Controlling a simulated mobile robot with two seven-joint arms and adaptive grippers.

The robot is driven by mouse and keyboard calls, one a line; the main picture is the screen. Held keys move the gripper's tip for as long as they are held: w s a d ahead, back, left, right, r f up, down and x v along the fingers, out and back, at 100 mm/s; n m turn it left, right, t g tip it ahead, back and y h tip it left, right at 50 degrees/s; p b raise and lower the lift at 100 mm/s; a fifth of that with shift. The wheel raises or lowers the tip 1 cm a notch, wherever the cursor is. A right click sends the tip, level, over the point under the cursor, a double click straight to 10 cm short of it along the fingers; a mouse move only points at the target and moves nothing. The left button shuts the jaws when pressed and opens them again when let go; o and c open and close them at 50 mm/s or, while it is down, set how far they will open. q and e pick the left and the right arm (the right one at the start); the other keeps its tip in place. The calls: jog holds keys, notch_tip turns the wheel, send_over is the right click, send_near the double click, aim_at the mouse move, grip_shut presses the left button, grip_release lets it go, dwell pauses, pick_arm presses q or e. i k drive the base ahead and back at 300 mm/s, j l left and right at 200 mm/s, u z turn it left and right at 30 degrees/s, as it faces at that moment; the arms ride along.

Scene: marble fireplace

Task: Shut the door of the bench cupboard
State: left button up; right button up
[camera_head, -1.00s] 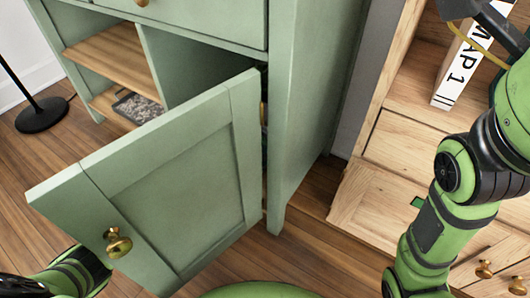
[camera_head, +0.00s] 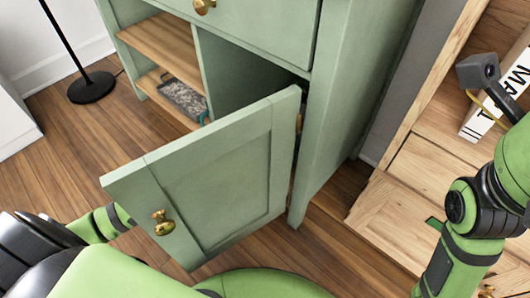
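The green bench cupboard (camera_head: 335,95) stands at the upper middle of the head view. Its door (camera_head: 212,185) is swung open toward me, hinged on its right side. A brass knob (camera_head: 163,223) sits near the door's free left edge. My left arm comes in at the lower left, and its far part passes behind the door's lower left corner; my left gripper is hidden. My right arm runs up the right edge; a dark grey device with a yellow cable is near its upper part, but my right gripper's fingers do not show.
Open shelves (camera_head: 160,40) with a grey speckled tray (camera_head: 184,101) are left of the door. A wooden cabinet (camera_head: 400,205) with a box lettered MAP (camera_head: 505,90) stands at right. A black stand base (camera_head: 91,87) is on the floor at upper left. Wooden floor is clear at left.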

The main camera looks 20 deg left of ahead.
aim_at(198, 194)
jog(key=u, duration=1.1)
